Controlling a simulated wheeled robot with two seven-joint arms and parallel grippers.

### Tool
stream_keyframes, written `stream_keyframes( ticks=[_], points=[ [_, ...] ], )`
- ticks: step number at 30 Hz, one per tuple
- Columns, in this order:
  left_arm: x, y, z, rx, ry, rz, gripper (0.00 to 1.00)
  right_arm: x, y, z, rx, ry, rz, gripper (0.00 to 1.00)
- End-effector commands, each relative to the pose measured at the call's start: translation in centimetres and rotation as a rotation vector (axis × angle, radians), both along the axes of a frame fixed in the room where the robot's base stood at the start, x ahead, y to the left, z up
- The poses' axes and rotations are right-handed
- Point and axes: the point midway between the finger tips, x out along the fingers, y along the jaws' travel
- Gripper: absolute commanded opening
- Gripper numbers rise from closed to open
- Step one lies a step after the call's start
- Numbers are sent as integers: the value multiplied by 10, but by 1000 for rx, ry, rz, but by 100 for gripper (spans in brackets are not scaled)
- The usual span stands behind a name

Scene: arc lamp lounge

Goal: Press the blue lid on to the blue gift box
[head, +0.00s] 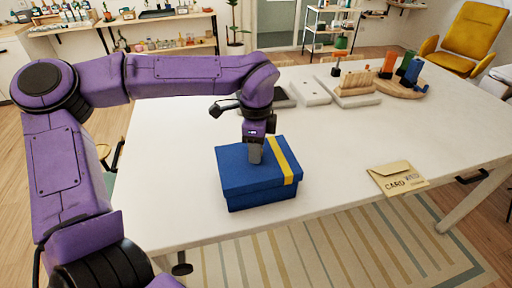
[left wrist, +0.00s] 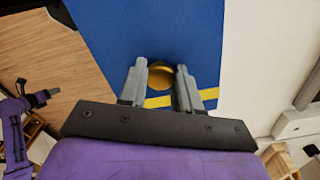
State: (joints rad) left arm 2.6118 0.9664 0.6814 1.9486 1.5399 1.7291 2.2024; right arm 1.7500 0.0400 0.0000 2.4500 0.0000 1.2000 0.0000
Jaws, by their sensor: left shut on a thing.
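The blue lid (head: 235,168) with a yellow stripe lies over the blue gift box (head: 262,200) near the front of the white table. Lid and box look lined up; I cannot tell whether a small gap is left between them. My left gripper (head: 255,157) points down at the top of the lid. In the left wrist view, my left gripper (left wrist: 160,78) is shut on the round gold knob (left wrist: 161,76) of the lid, with one finger on each side.
A tan card envelope (head: 398,178) lies to the right of the box on the white table (head: 330,160). Farther back are a white slab (head: 311,92), a wooden rack (head: 356,93) and a round board (head: 400,90) with coloured items. The table between is clear.

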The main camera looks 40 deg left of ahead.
Motion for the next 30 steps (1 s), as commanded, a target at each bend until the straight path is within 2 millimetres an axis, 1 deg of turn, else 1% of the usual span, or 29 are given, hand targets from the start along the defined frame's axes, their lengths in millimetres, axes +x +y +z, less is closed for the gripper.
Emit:
stream_keyframes(
  ticks=[30],
  points=[
    [0, 0, -27, 0, 0, 0, 2, 0, 0, -26, 0, 0, 0, 43]
  ],
)
